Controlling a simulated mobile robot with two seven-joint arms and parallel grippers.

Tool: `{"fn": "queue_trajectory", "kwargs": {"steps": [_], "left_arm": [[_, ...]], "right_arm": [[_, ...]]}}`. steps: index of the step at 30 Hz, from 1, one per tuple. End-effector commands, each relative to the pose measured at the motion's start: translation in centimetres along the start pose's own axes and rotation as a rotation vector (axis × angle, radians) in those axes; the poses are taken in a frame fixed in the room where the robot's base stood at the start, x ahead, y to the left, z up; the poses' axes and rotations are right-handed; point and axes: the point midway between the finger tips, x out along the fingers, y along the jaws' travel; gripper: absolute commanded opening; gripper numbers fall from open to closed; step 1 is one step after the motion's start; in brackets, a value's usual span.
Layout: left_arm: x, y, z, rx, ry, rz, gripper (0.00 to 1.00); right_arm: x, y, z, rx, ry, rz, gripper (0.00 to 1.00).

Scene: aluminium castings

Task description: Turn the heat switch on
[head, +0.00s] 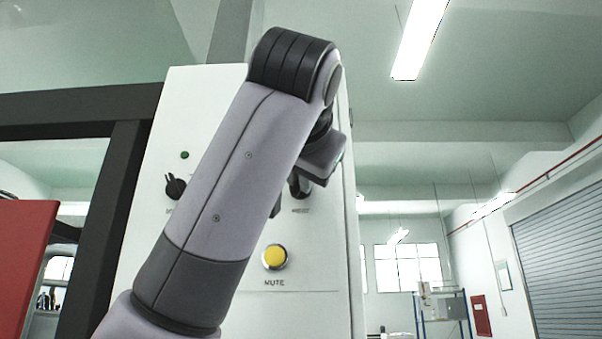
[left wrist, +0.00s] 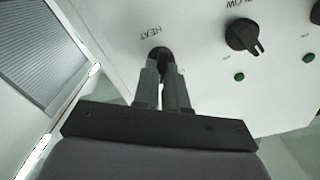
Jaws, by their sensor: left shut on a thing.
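The heat switch (left wrist: 161,52) is a black rotary knob on a white control panel (head: 190,100), with the label HEAT beside it in the left wrist view. My left gripper (left wrist: 162,62) reaches the panel with one finger on each side of this knob and is shut on it. The fingers hide much of the knob, so I cannot tell its setting. In the head view my left arm covers the middle of the panel, and the dark knob (head: 301,187) shows only partly beside the gripper. My right gripper is in neither view.
Another black knob (left wrist: 243,36) sits beside the heat switch, with a green lamp (left wrist: 239,76) near it. A yellow MUTE button (head: 274,257) is lower on the panel. A dark frame (head: 115,210) and a red panel (head: 22,265) stand at the left.

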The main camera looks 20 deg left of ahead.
Motion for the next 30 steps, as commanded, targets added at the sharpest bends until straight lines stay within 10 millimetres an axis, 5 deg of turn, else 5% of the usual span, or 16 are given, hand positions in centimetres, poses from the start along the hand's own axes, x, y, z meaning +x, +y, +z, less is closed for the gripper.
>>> {"fn": "queue_trajectory", "kwargs": {"steps": [11,12,14,23,30], "left_arm": [[-0.1,0.0,0.0,0.006,0.001,0.0,0.0],[-0.1,0.0,0.0,0.005,0.001,0.0,0.18],[-0.1,0.0,0.0,0.005,0.001,0.0,0.37],[-0.1,0.0,0.0,0.004,0.001,0.0,0.37],[-3.2,0.2,0.1,0.004,0.007,-0.001,0.37]], "right_arm": [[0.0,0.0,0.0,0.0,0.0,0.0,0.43],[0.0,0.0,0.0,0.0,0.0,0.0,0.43],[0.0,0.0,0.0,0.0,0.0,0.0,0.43],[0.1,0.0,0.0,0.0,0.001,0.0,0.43],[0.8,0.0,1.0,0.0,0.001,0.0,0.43]]}}
